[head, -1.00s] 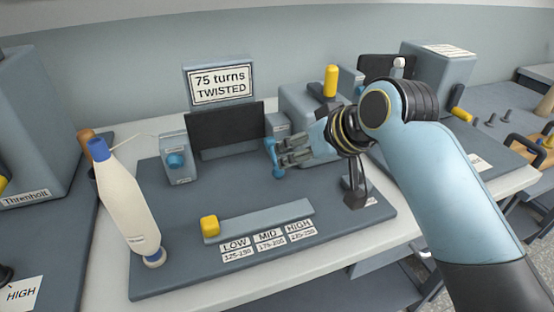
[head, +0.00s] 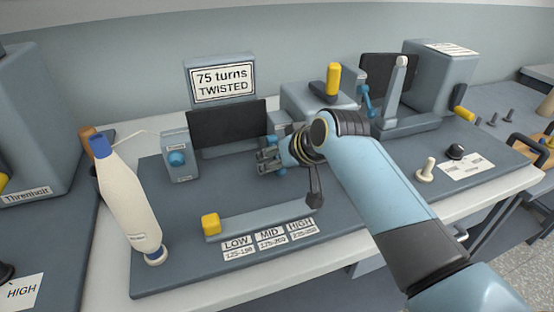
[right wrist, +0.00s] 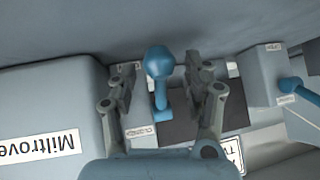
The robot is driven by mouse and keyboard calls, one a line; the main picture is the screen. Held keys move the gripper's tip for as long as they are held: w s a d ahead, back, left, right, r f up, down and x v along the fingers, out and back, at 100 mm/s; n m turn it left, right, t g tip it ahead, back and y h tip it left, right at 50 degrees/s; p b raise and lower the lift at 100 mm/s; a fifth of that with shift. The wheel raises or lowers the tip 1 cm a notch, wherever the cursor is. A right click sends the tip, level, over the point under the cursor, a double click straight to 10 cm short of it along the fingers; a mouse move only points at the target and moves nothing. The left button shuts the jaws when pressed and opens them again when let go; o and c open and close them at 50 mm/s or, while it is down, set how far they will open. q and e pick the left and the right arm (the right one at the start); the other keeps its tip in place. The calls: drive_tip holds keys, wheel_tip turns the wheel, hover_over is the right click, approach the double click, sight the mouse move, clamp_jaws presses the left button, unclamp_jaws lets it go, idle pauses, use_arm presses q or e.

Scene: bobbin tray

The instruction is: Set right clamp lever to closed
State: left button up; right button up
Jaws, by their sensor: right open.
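The right clamp is a grey post (head: 276,119) at the right end of the dark screen. Its blue lever is mostly hidden behind my right gripper (head: 266,161) in the head view. In the right wrist view the blue lever (right wrist: 160,65) shows clearly, its thick knob between the two spread fingers of my right gripper (right wrist: 160,80). The fingers are open, one on each side, with gaps visible between them and the knob. A small label (right wrist: 141,132) sits beside the lever's base. The left clamp (head: 179,157) has its own blue lever (head: 177,158). My left gripper is out of view.
A sign (head: 222,82) reads "75 turns TWISTED" above the dark screen (head: 227,126). A slide with a yellow knob (head: 211,224) lies in front. A box with a yellow handle (head: 333,80) stands behind my wrist.

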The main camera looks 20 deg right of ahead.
drive_tip(key=shift+a, duration=0.1)
clamp_jaws()
